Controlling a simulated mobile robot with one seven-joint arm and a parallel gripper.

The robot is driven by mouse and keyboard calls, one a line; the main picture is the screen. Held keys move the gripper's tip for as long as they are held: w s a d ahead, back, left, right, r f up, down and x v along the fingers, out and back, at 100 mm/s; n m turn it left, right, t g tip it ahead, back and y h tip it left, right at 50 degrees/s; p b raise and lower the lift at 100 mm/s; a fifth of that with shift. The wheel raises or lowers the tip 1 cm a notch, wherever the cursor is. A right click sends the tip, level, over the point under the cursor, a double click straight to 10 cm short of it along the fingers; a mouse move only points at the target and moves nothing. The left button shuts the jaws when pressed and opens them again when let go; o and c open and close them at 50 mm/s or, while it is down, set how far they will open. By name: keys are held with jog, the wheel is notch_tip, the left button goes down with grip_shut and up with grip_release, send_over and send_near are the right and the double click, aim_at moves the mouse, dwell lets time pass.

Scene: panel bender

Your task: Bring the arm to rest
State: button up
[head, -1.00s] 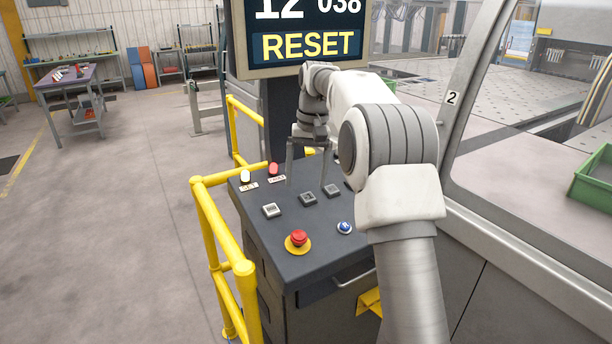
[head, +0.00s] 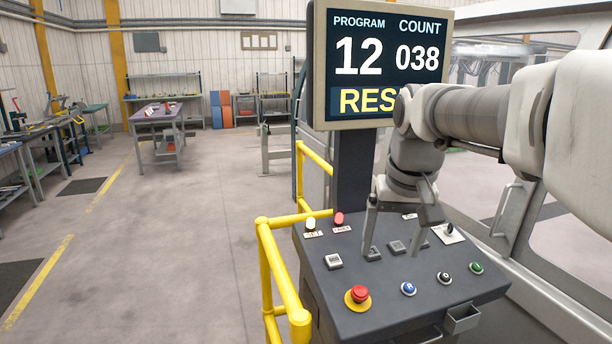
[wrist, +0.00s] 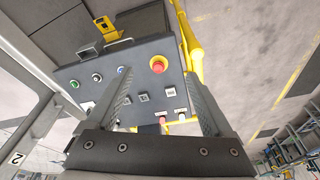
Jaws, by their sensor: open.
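My gripper (head: 392,254) is open and empty, its two fingers apart and pointing down above the control console (head: 345,312). It also shows in the wrist view (wrist: 160,106), with one finger at each side over the console. My arm reaches in from the right in the head view and covers part of the display. On the console are a red emergency button (head: 359,294) on a yellow base, a blue button (head: 408,288), a black button (head: 445,278), a green button (head: 476,267), several square buttons and a switch (head: 449,230). I cannot tell how high the fingertips are above the panel.
The display (head: 384,20) stands behind the console, showing program 12, count 038 and a partly covered word. A yellow rail (head: 282,262) runs along the console's left side. The machine body (head: 560,240) is at right. The floor at left is open up to the workbenches (head: 160,113).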

jog(key=s+f+t, duration=0.1)
jog(key=s+f, duration=0.2)
jog(key=s, duration=0.6)
jog(key=s+f+t, duration=0.1)
jog(key=s+f, duration=0.3)
jog(key=s, duration=0.5)
jog(key=shift+n+t, duration=0.3)
jog(key=shift+n, duration=0.1)
jog(key=shift+w+f, duration=0.1)
